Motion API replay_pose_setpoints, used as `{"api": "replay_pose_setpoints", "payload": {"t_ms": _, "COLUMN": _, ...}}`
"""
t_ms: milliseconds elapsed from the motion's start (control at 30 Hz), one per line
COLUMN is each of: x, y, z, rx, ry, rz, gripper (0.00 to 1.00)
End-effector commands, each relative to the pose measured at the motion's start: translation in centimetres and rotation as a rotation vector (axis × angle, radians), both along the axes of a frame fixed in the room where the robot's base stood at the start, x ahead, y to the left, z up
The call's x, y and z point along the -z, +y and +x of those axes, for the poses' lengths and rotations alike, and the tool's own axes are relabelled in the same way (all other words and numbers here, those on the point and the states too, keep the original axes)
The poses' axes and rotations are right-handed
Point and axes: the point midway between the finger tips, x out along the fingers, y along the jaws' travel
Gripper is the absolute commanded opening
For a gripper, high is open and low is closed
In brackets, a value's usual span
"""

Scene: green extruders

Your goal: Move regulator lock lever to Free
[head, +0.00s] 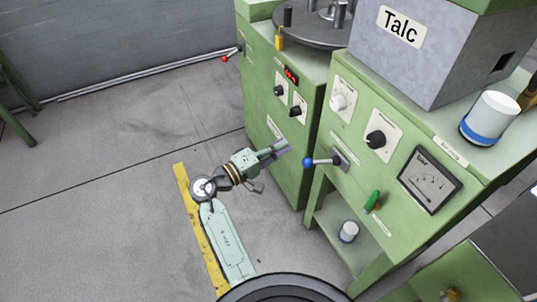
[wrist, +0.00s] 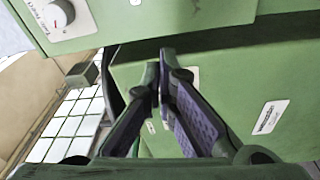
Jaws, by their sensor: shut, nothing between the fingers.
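A lever with a blue ball end (head: 308,162) sticks out to the left from a metal mount on the front of the right green machine. Its label is too small to read, so I cannot tell for certain that it is the regulator lock lever. A green handle (head: 372,201) sits lower right on the same panel, and a red-ended lever (head: 225,59) is on the left machine. My gripper (head: 284,146) is shut and empty, a little up and left of the blue ball, apart from it. In the wrist view my gripper's fingers (wrist: 161,78) meet; no lever shows there.
The right machine (head: 345,200) carries knobs, a dial gauge (head: 430,180) and a grey Talc hopper (head: 410,55). The left machine (head: 290,160) stands close beside it. A white container (head: 348,232) is on the lower shelf. The floor (head: 110,180) to the left is clear.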

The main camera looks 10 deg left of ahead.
Motion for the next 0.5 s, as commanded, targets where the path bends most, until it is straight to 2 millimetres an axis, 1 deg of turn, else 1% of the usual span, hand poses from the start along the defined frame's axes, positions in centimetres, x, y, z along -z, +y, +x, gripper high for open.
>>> {"api": "replay_pose_setpoints", "payload": {"t_ms": 33, "x": -0.1, "y": -1.1, "z": 0.8, "rx": 0.005, "ry": -0.001, "rz": -0.001, "gripper": 0.00}}
{"api": "replay_pose_setpoints", "payload": {"t_ms": 167, "x": -0.3, "y": -3.0, "z": 2.8, "rx": 0.004, "ry": -0.001, "rz": -0.001, "gripper": 0.00}}
{"api": "replay_pose_setpoints", "payload": {"t_ms": 200, "x": 0.3, "y": -3.1, "z": 1.9, "rx": 0.001, "ry": 0.004, "rz": 0.002, "gripper": 0.00}}
{"api": "replay_pose_setpoints", "payload": {"t_ms": 300, "x": 0.5, "y": -3.6, "z": 0.6, "rx": 0.001, "ry": 0.002, "rz": 0.004, "gripper": 0.00}}
{"api": "replay_pose_setpoints", "payload": {"t_ms": 500, "x": 0.6, "y": -4.2, "z": -0.8, "rx": 0.000, "ry": 0.001, "rz": 0.001, "gripper": 0.00}}
